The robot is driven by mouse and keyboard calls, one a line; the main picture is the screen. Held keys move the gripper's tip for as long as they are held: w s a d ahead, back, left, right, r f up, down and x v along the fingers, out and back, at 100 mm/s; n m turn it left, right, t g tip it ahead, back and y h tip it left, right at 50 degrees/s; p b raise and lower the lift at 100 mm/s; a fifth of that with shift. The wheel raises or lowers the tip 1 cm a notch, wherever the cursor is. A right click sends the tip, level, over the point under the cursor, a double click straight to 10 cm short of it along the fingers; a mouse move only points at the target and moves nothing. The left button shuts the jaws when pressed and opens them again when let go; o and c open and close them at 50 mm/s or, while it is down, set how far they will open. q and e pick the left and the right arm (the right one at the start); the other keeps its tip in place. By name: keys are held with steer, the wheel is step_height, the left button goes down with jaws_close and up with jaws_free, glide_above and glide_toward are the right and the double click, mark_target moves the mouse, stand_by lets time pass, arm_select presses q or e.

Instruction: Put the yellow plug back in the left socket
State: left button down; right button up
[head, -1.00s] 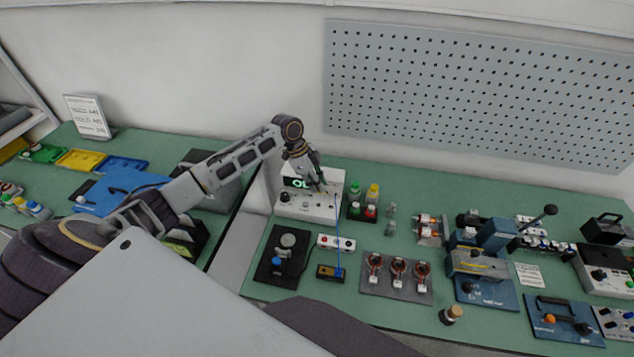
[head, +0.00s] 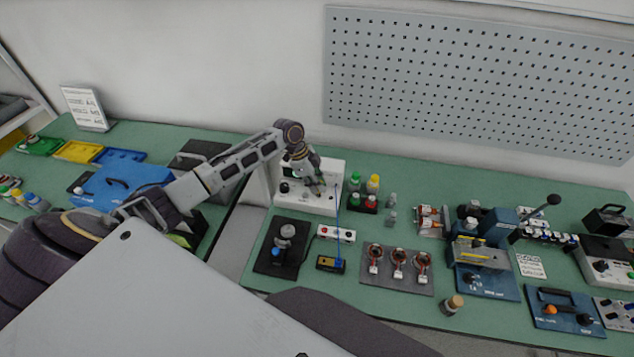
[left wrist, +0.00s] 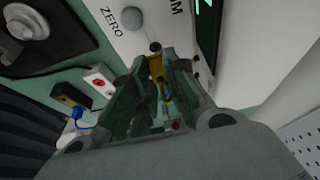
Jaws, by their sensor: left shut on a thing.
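The white meter (head: 323,205) stands on the green bench, with a dark display, a grey ZERO knob (left wrist: 131,18) and black sockets on its face. In the left wrist view my left gripper (left wrist: 160,68) is shut on the yellow plug (left wrist: 157,69). The plug's tip points at the meter face, close to a black socket (left wrist: 155,46). I cannot tell whether it touches or enters it. The fingers hide part of the plug. My right gripper is not in view.
A blue lead (head: 338,225) runs from near the meter to a small black and yellow box (head: 330,264).

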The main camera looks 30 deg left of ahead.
arm_select(q)
steer(key=shift+f+p, duration=0.65)
steer(key=shift+f, duration=0.55)
stand_by(3.0)
steer(key=c, duration=1.3)
jaws_free()
steer(key=shift+r, duration=0.1)
steer(key=shift+v, duration=5.9)
steer(key=shift+a, duration=0.1)
